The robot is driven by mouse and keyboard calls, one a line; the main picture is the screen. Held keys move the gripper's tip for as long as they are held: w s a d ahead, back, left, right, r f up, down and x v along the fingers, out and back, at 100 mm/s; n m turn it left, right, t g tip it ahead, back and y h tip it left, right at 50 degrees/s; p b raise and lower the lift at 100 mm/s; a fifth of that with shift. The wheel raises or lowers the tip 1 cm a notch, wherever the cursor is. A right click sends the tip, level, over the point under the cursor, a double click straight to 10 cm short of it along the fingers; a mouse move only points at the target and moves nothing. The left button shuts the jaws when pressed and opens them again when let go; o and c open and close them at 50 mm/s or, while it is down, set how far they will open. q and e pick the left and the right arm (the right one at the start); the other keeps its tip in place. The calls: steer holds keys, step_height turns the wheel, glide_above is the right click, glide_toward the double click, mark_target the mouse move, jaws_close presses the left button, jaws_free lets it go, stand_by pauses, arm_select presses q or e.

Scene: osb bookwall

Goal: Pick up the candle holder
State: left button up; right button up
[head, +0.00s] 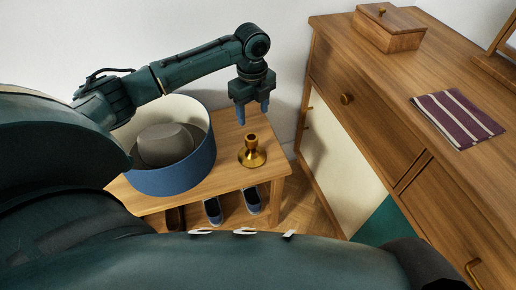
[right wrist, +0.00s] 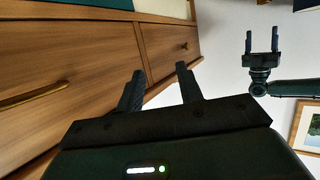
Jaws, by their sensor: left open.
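The brass candle holder (head: 252,154) stands upright on a small wooden bench (head: 228,185), to the right of a blue round box. My left gripper (head: 254,113) points down above and slightly behind the candle holder in the head view. Its fingers are open and empty, apart from the candle holder. The left gripper also shows in the right wrist view (right wrist: 262,40), with its two fingers spread. My right gripper (right wrist: 158,88) shows in its own wrist view with fingers apart and nothing between them, in front of wooden drawers.
The blue round box (head: 175,178) holds a grey hat (head: 166,145). Shoes (head: 252,199) sit on the bench's lower shelf. A wooden dresser (head: 365,110) stands right, carrying a wooden box (head: 388,32) and a striped cloth (head: 457,117). The wall is close behind the bench.

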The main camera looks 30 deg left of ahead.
mark_target(251, 142)
arm_select(q)
step_height(251, 142, down, 8)
steer(key=shift+s+f+b, duration=0.1)
steer(key=shift+s+b, duration=0.05)
steer(key=shift+b, duration=0.95)
steer(key=f, duration=0.2)
steer(key=f+b, duration=0.1)
steer(key=shift+s+a+f, duration=0.15)
steer(key=shift+a+f, duration=0.05)
steer(key=shift+f, duration=0.15)
steer(key=shift+f+b, duration=0.3)
steer(key=shift+f, duration=0.1)
arm_select(e)
steer(key=shift+w+a+f+n+t+y, duration=0.15)
steer(key=shift+w+a+f+n, duration=0.1)
steer(key=shift+f, duration=0.15)
steer(key=shift+w+a+f+n+t+y, duration=0.1)
steer(key=shift+w+f+n+t, duration=0.1)
steer(key=shift+f, duration=0.25)
steer(key=shift+w+a+f+n+t+y, duration=0.15)
steer(key=shift+w+a+f+n, duration=0.1)
steer(key=shift+f, duration=0.15)
arm_select(q)
steer(key=shift+r, duration=0.1)
jaws_close()
